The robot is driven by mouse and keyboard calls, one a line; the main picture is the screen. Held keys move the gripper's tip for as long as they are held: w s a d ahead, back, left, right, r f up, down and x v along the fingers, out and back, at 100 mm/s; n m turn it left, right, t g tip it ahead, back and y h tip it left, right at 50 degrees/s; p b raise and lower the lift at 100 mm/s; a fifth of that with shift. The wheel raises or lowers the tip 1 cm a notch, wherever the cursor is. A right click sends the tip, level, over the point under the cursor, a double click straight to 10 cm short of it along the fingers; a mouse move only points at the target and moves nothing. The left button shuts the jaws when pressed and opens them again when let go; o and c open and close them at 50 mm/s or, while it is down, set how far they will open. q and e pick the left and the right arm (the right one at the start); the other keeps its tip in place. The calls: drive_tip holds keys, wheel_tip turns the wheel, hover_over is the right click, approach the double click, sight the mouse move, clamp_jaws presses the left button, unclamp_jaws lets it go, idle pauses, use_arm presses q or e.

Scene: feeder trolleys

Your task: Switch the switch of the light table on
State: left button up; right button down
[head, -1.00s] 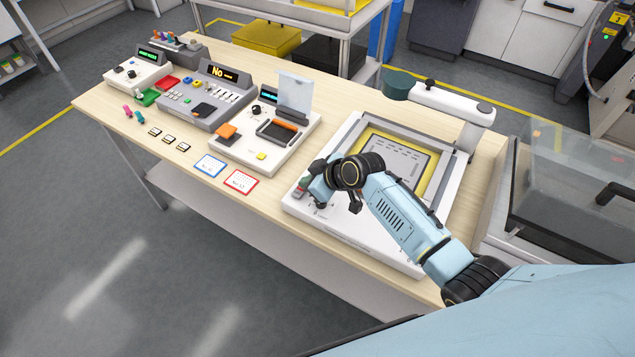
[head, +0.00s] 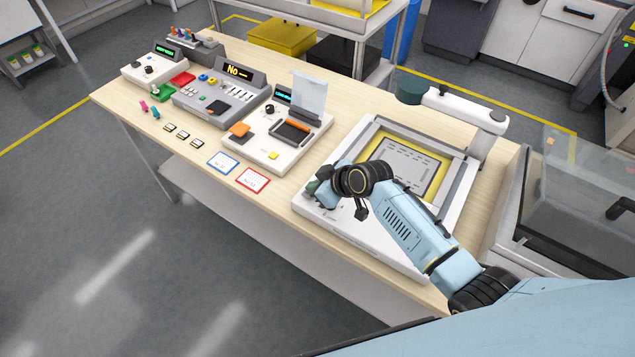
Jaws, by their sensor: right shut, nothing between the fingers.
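The light table (head: 342,220) is a white box at the right of the workbench. Its grey panel with a yellow border (head: 441,178) shows no clear glow. My right gripper (head: 322,199) is over the left front part of the light table's white top, pointing down, shut and empty. A small dark green part (head: 311,186) shows just left of the gripper, at the table's left edge; I cannot tell whether it is the switch. The gripper and wrist hide much of this area, so the switch's position and any contact cannot be made out. My left gripper is out of view.
A white device with an orange pad (head: 239,130) stands left of the light table, with a grey console (head: 190,98) beyond it. Blue-edged (head: 222,162) and red-edged cards (head: 253,180) lie near the front edge. A white lamp arm (head: 455,107) overhangs the far side.

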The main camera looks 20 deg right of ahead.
drive_tip(key=shift+r+p, duration=0.45)
drive_tip(key=shift+r, duration=0.1)
drive_tip(key=r+p, duration=0.3)
drive_tip(key=shift+w+d+r, duration=0.15)
drive_tip(key=shift+d, duration=0.05)
drive_tip(key=d+v, duration=0.1)
drive_tip(key=v, duration=0.8)
drive_tip(key=shift+d, duration=0.2)
drive_tip(key=shift+w+r, duration=0.1)
drive_tip(key=shift+w, duration=0.1)
